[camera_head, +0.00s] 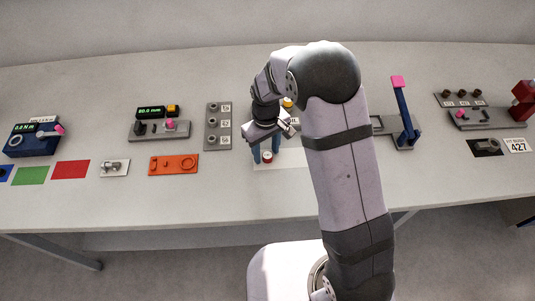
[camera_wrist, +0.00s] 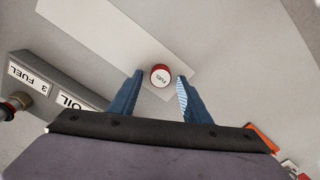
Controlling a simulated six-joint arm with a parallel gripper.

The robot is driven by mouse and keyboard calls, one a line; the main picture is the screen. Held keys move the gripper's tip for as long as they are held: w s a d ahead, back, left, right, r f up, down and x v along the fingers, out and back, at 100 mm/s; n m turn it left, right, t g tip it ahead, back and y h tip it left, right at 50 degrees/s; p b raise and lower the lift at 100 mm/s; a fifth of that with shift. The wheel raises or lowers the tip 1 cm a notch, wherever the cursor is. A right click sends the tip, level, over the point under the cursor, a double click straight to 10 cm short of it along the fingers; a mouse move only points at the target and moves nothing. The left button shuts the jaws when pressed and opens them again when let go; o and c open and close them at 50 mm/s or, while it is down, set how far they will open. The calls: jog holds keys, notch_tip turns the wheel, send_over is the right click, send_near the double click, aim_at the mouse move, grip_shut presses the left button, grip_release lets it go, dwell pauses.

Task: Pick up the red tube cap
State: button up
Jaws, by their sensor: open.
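The red tube cap (camera_wrist: 161,76) is a short red cylinder with a white top lettered FUEL. In the wrist view it sits upright at the edge of a pale mat (camera_wrist: 100,45), between and a little beyond my fingertips. It also shows in the head view as a small red and white cap (camera_head: 267,156) on the table. My gripper (camera_wrist: 160,82) is open, its two blue fingers on either side of the cap, with gaps visible on both sides. In the head view my gripper (camera_head: 265,150) points down at the cap. I cannot tell the exact height of the fingertips above the table.
An orange tray (camera_head: 173,165) lies further left. The table front is clear.

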aim_at(266, 153)
jog(key=c, duration=1)
jog(key=shift+c, duration=0.2)
jog(key=shift+r, duration=0.1)
notch_tip(266, 153, up, 10)
jog(key=b, duration=0.2)
